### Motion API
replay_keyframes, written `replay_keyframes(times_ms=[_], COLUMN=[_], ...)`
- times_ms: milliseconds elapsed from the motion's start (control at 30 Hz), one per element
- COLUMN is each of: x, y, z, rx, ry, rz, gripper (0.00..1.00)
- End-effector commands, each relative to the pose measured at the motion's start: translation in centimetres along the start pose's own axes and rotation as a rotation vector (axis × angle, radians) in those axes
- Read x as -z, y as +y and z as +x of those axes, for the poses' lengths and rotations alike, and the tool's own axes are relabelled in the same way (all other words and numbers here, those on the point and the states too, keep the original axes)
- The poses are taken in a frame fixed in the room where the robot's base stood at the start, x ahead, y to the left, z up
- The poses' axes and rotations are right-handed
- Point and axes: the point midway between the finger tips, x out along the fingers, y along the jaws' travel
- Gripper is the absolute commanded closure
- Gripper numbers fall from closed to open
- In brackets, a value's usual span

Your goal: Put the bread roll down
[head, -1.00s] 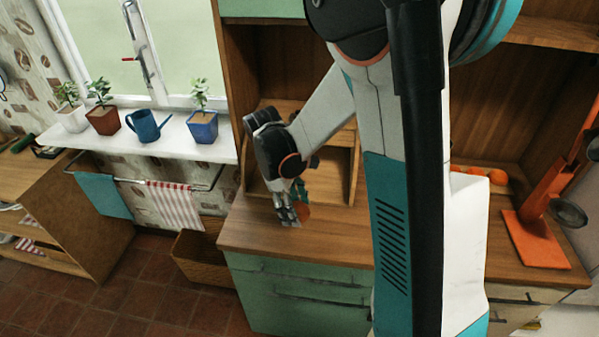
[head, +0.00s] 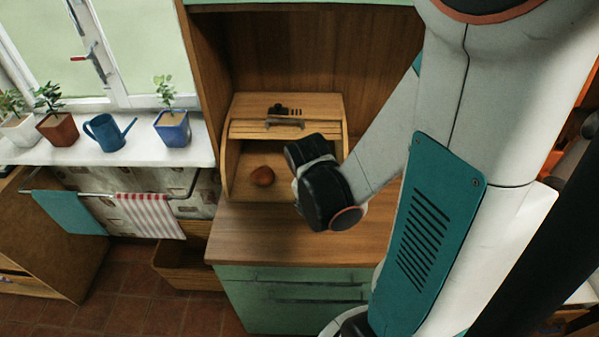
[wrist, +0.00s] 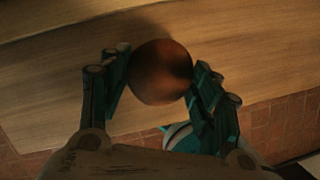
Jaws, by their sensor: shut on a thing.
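The bread roll (wrist: 160,72), round and brown, sits between the two fingers of my gripper (wrist: 161,85) in the wrist view. The fingers are shut on it from both sides. Wooden surface shows behind the roll, with a dark shadow near it; the gap to the wood is hard to tell. In the head view, my black wrist is over the counter in front of the bread box, at its right side. It hides my fingers and the held roll there.
An open wooden bread box (head: 241,132) stands on the counter (head: 240,235). Counter to the front left is clear. The counter's edge and tiled floor (wrist: 262,125) show low in the wrist view.

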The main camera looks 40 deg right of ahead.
Motion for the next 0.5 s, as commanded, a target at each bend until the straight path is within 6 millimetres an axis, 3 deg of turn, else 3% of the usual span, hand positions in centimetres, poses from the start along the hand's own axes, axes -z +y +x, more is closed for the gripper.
replay_keyframes(times_ms=[500], x=[-10.8], y=[5.2], z=[3.2], rx=[0.000], ry=[0.000], rz=[0.004], gripper=[0.70])
